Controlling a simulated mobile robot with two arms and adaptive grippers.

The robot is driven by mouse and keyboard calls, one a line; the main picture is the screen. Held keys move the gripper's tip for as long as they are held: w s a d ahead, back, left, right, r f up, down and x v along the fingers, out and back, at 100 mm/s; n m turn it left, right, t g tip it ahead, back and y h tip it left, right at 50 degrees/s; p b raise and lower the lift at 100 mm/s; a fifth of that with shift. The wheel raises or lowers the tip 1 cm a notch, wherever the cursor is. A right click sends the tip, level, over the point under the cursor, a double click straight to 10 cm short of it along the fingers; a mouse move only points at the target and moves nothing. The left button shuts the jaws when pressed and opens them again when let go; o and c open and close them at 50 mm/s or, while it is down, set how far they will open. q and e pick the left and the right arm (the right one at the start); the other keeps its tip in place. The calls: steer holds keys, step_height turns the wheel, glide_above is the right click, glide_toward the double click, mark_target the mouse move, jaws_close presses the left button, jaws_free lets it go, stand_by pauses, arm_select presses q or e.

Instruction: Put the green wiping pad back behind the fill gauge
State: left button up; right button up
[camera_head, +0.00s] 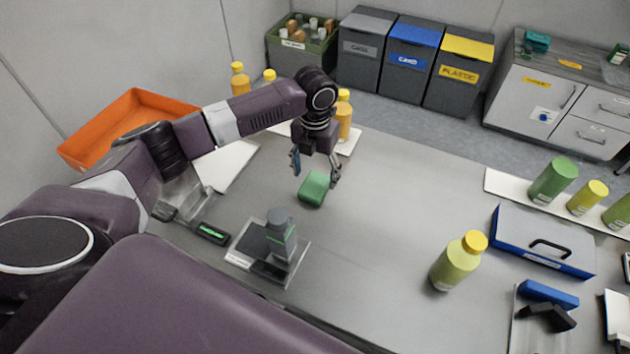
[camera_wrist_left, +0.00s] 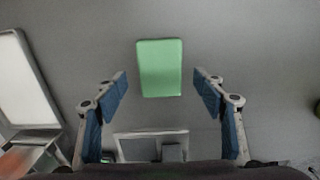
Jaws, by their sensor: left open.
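The green wiping pad (camera_head: 314,188) lies flat on the grey table in the head view. My left gripper (camera_head: 316,172) is open and empty just above the pad, pointing down. In the left wrist view the pad (camera_wrist_left: 160,68) shows between the spread blue fingertips and partly beyond them; neither finger appears to touch it. My right gripper is out of view.
A yellow-green bottle (camera_head: 453,265) stands to the right, near a blue toolbox (camera_head: 541,247). Orange bottles (camera_head: 344,117) stand behind my left gripper. An orange tray (camera_head: 127,108) is at the left. The table middle, right of the pad, is clear.

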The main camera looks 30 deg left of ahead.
mark_target(315, 184)
arm_select(q)
step_height(315, 184, up, 9)
steer(key=b, duration=0.1)
stand_by(0.3)
